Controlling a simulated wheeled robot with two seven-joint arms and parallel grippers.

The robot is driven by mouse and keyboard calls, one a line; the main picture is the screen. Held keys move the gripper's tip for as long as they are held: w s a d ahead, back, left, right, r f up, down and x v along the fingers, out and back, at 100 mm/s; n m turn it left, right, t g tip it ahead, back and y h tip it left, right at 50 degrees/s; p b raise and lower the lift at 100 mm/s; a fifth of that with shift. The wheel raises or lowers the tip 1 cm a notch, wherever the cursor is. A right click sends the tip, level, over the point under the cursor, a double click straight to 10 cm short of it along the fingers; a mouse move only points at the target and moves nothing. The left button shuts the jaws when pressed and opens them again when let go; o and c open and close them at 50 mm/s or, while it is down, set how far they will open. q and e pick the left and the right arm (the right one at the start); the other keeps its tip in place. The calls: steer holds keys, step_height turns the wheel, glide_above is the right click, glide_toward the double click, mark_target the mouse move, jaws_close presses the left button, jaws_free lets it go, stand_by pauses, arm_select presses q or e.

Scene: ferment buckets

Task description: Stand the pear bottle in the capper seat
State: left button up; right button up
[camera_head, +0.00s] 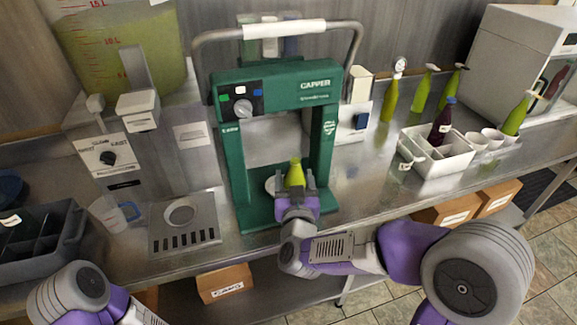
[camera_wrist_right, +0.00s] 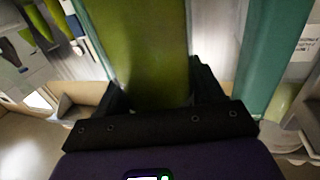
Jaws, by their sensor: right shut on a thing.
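The green capper (camera_head: 232,150) stands on the steel counter, with its frame open at the front. A yellow-green bottle (camera_head: 295,173), which looks like the pear bottle, is upright at the front of the capper's opening, over or near the pale round seat (camera_head: 271,185). My right gripper (camera_head: 297,187) is shut on this bottle. My left gripper is out of view.
Several green bottles (camera_head: 422,92) stand at the back right. A white crate (camera_head: 445,165) with a dark bottle (camera_head: 443,120) sits before them. A steel drip tray (camera_head: 186,235), a clear jug (camera_head: 112,214) and a dark crate (camera_head: 70,245) are left of the capper.

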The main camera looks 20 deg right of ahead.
steer(key=a+x, duration=0.2)
steer(key=x, duration=1)
steer(key=shift+w+a+f+p, duration=0.2)
steer(key=shift+w+a+p, duration=0.25)
steer(key=shift+a, duration=0.15)
steer(key=shift+f+b, duration=1.2)
steer(key=shift+b, duration=0.1)
stand_by(1.8)
steer(key=o, duration=1.5)
steer(key=shift+o, duration=0.6)
steer(key=shift+f, duration=0.15)
steer(key=p+v, duration=0.1)
steer(key=v, duration=0.6)
steer(key=shift+s, duration=0.35)
